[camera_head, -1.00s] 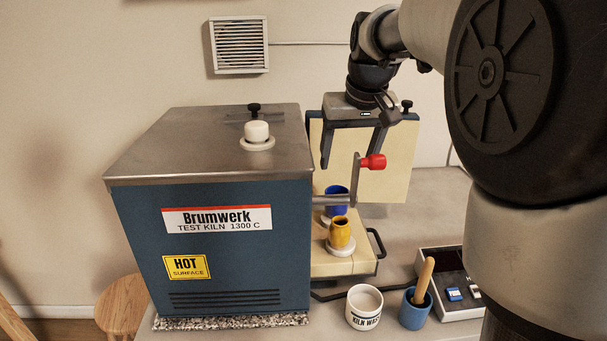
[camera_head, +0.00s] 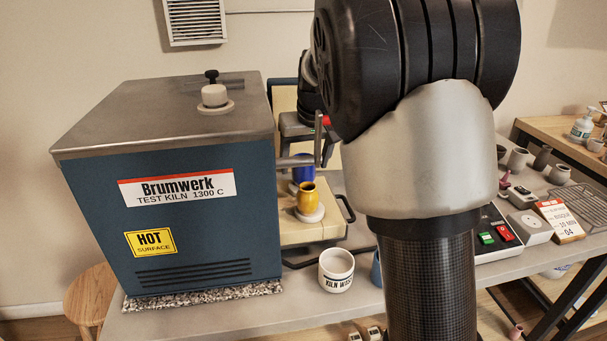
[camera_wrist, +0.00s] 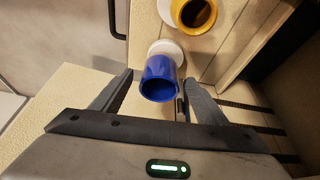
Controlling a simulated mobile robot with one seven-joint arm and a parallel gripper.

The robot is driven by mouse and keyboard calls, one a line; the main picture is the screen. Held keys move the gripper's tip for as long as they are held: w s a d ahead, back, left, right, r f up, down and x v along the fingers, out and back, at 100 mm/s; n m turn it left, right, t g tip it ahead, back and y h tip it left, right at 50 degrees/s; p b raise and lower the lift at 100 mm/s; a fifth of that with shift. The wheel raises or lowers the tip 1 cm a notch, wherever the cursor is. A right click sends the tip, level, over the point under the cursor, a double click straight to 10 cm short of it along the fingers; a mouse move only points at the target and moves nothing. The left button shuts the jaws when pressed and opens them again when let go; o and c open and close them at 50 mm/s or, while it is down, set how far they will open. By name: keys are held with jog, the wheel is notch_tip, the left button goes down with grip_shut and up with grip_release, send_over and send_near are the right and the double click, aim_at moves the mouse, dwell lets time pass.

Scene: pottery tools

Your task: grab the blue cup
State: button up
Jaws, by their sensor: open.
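The blue cup (camera_head: 303,170) stands behind the yellow cup (camera_head: 307,196) on the cream slab at the kiln's right side, partly hidden by it in the head view. My gripper (camera_wrist: 158,82) is open and empty. Its two fingers reach forward on either side of the blue cup in that view; I cannot tell how far it is above or behind the cup. In the head view my arm hides much of the gripper.
The blue kiln (camera_head: 180,215) stands close on the left. A metal bar with a red knob (camera_head: 326,121) sticks out near the cups. The yellow cup (camera_wrist: 195,12) is close to the blue one. A white mug (camera_head: 336,270) stands in front on the bench.

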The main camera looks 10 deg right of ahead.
aim_at(304, 169)
jog(key=x, duration=0.3)
jog(key=shift+w+f, duration=0.1)
jog(key=shift+f, duration=0.15)
jog(key=shift+r, duration=0.1)
jog(key=c, duration=1.2)
